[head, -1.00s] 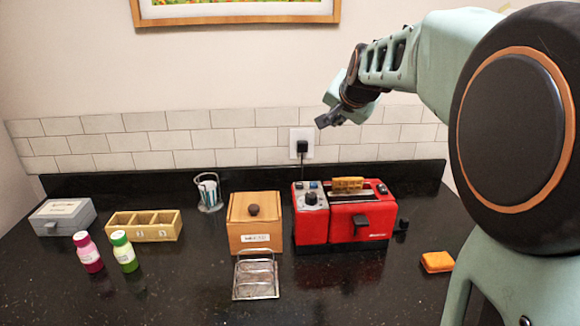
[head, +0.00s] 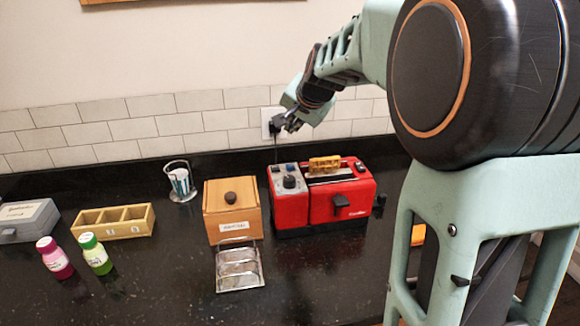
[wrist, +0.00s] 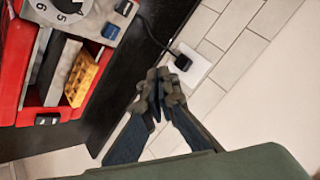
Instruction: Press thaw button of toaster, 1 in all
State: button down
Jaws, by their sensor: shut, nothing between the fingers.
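The red toaster (head: 322,208) stands on the dark counter with a slice of bread (head: 325,164) in its slot. Its grey control panel has a round dial (head: 289,181) and small buttons near the back edge. In the wrist view the dial (wrist: 62,10) is at the top left, beside a blue button (wrist: 110,31) and a darker button (wrist: 123,7). I cannot read which is thaw. My gripper (head: 279,125) is shut and empty, above and behind the panel's back edge. In the wrist view its closed fingertips (wrist: 158,84) are apart from the buttons.
A wall outlet (wrist: 196,66) with a black plug (wrist: 182,62) and cord is close behind my fingers. A wooden box (head: 231,212) and a wire rack (head: 239,268) stand left of the toaster. Bottles, a divided tray (head: 113,231) and a grey box are farther left.

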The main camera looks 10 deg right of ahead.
aim_at(292, 167)
jog(key=shift+f+b, duration=3.3)
jog(key=shift+f, duration=1)
jog(key=shift+f+b, duration=0.4)
jog(key=shift+f+b, duration=0.45)
jog(key=shift+f, duration=0.05)
jog(key=shift+r+p, duration=0.7)
jog(key=shift+r, duration=0.2)
jog(key=shift+r, duration=0.1)
jog(key=shift+r+p, duration=1.85)
jog(key=shift+r, duration=0.55)
